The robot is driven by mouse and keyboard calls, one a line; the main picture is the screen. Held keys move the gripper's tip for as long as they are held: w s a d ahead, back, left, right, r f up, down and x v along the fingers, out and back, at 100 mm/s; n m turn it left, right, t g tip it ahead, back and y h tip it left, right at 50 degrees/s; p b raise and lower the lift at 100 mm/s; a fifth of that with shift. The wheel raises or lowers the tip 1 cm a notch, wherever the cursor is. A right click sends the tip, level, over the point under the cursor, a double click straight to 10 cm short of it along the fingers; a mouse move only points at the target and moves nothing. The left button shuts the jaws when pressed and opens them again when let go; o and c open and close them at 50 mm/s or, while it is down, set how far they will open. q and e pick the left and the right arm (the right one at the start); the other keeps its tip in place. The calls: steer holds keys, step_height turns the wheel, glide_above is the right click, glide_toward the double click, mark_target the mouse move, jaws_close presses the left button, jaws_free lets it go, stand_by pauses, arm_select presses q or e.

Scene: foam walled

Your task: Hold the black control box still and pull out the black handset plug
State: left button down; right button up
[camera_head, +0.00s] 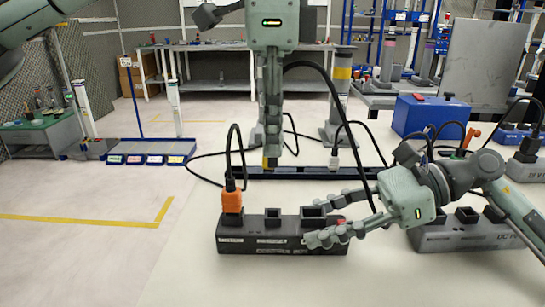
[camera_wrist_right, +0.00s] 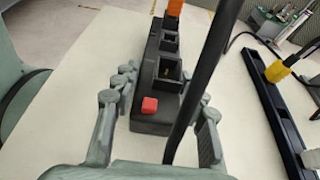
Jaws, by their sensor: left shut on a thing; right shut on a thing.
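The black control box (camera_head: 262,240) lies on the pale table in the head view, and its near end shows in the right wrist view (camera_wrist_right: 150,125). An orange plug (camera_head: 232,201) sits in its left socket; the other sockets look open. A red button (camera_wrist_right: 149,105) is on the near end. My right gripper (camera_head: 322,220) is shut on the right end of the box, one finger along each side. My left gripper (camera_head: 271,160) hangs above and behind the box, pointing down, shut on the black handset plug, mostly hidden by the fingers. Its black cable (camera_head: 330,80) arches out to the right.
A long dark rail (camera_head: 310,173) with a yellow plug (camera_wrist_right: 277,70) lies behind the box. A grey box (camera_head: 465,238) stands at the right, under my right arm. A blue case (camera_head: 430,115) stands behind. The table left of the box is clear.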

steer(key=o, duration=1.4)
steer(key=shift+d, duration=0.1)
